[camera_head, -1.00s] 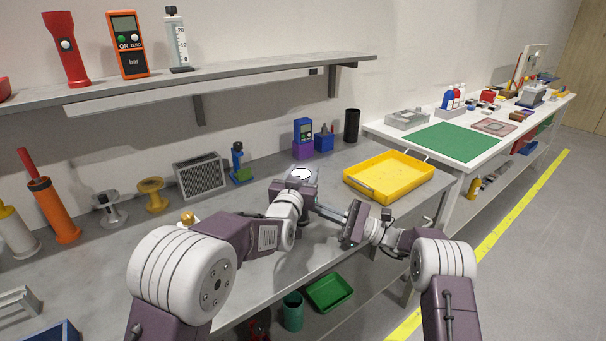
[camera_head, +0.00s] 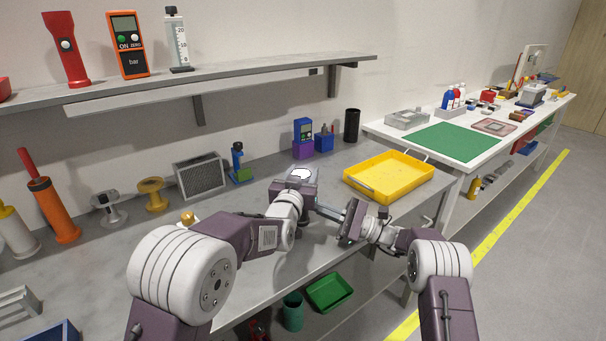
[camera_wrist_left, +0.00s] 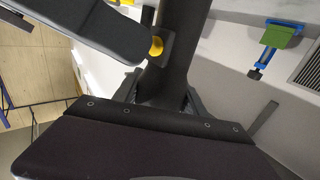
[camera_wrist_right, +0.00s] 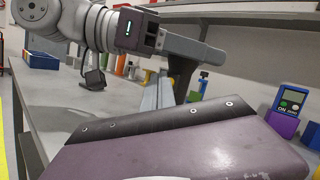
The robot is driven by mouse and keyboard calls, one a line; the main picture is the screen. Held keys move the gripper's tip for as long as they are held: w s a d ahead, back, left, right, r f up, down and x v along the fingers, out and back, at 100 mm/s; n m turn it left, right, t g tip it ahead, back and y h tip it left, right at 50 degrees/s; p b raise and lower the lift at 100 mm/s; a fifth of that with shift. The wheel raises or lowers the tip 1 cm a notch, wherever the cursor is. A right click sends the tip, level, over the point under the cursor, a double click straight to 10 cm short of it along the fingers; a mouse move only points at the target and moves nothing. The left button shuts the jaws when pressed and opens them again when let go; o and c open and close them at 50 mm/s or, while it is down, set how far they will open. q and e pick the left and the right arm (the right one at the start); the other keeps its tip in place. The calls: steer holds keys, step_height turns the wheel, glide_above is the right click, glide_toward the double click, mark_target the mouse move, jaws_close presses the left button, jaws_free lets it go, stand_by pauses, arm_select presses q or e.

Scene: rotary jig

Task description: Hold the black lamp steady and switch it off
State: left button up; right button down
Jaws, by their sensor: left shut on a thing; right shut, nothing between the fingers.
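The black lamp shows as a dark post (camera_wrist_left: 178,45) in the left wrist view, with a round yellow part on its side. It also shows in the right wrist view (camera_wrist_right: 183,78). My left gripper (camera_head: 302,190) is shut on the lamp above the bench, and its hand and arm hide most of it in the head view. My right gripper (camera_head: 319,207) is shut and empty, its fingers pointing at the lamp from the right. In the left wrist view a dark finger-like slab ends close beside the yellow part; I cannot tell whether they touch.
A yellow tray (camera_head: 390,178) stands on the bench right of the grippers. Behind them are a blue meter on a purple block (camera_head: 303,150), a blue holder (camera_head: 324,142) and a black cylinder (camera_head: 352,125). A grey grille box (camera_head: 200,176) stands left. A shelf (camera_head: 230,80) hangs above.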

steer(key=shift+w+a, duration=0.15)
stand_by(0.4)
steer(key=shift+s+d, duration=0.35)
steer(key=shift+s, duration=0.25)
steer(key=shift+s+d, duration=0.55)
steer(key=shift+s, duration=0.3)
steer(key=shift+s+d, duration=0.5)
steer(key=shift+s, duration=0.35)
steer(key=shift+s+d, duration=0.55)
steer(key=shift+s, duration=0.3)
arm_select(q)
steer(key=o, duration=1.6)
steer(key=shift+c, duration=0.2)
